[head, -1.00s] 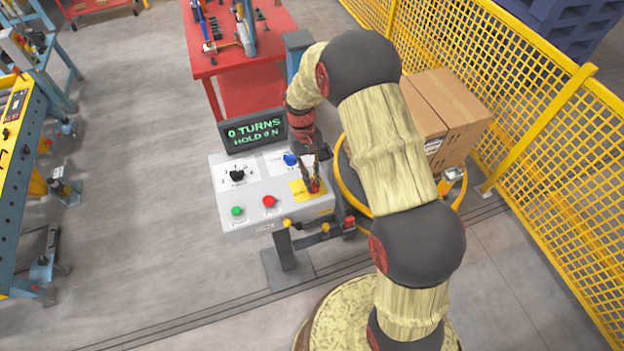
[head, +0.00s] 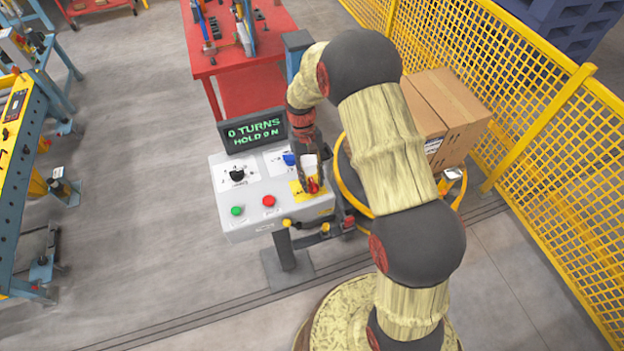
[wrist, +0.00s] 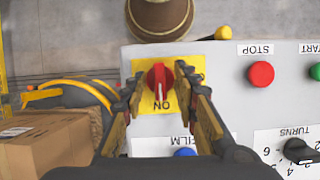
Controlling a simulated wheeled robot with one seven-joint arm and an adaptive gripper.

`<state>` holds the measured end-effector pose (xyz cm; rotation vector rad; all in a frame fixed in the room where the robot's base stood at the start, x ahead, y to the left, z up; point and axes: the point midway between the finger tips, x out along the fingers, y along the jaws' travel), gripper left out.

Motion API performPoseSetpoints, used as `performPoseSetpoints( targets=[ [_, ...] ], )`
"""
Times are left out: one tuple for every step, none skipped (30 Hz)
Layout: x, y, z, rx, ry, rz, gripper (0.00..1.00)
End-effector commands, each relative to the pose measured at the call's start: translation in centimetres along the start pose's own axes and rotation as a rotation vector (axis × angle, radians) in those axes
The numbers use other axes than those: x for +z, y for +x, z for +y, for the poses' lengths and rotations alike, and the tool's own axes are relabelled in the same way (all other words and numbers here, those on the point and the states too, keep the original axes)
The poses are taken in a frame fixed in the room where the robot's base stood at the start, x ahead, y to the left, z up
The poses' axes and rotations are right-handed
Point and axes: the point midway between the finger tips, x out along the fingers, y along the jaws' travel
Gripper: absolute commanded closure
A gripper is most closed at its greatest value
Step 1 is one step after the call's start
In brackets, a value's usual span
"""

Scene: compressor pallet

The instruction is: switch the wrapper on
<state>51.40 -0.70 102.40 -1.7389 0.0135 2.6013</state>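The control box (head: 232,215) stands on a post in front of my arm. Its red rotary switch (wrist: 160,82) sits on a yellow plate (wrist: 194,64) marked "ON", upside down in the wrist view. The switch's grip bar points roughly up and down there. My gripper (wrist: 160,76) is open, with one finger on each side of the switch and visible gaps to it. In the head view my gripper (head: 312,182) is over the yellow corner of the panel and partly hides the switch. The display (head: 253,131) reads "0 TURNS HOLD ON".
The panel also bears a green start button (head: 237,211), a red stop button (wrist: 261,74), a black turns knob (head: 237,174) and a blue film knob (head: 289,159). A carton (head: 455,115) stands right of my arm, before a yellow mesh fence (head: 560,150).

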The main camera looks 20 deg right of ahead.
Motion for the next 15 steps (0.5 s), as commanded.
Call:
performPoseSetpoints(
  targets=[
    [0.0,0.0,0.0,0.0,0.0,0.0,0.7],
    [0.0,0.0,0.0,0.0,0.0,-0.001,0.7],
    [0.0,0.0,0.0,0.0,0.0,-0.001,0.7],
    [0.0,0.0,0.0,0.0,0.0,0.0,0.7],
    [0.0,-0.1,0.0,0.0,0.0,0.0,0.7],
    [0.0,-0.2,0.0,0.0,0.0,0.0,0.7],
    [0.0,-0.4,0.0,0.0,0.0,0.0,0.7],
    [-0.1,-0.7,0.0,0.0,0.0,0.001,0.7],
    [-0.1,-1.2,0.0,0.0,0.0,0.002,0.7],
    [-0.1,-1.6,0.0,0.0,0.0,0.003,0.7],
    [-0.1,-2.1,0.0,0.0,0.0,0.003,0.7],
    [-0.1,-2.8,0.0,0.0,0.0,0.004,0.7],
    [-0.1,-3.4,0.0,0.0,0.0,0.004,0.7],
    [-0.1,-4.0,0.0,0.0,0.0,0.004,0.7],
    [-0.1,-4.9,0.0,0.0,0.0,0.005,0.7]
  ],
)
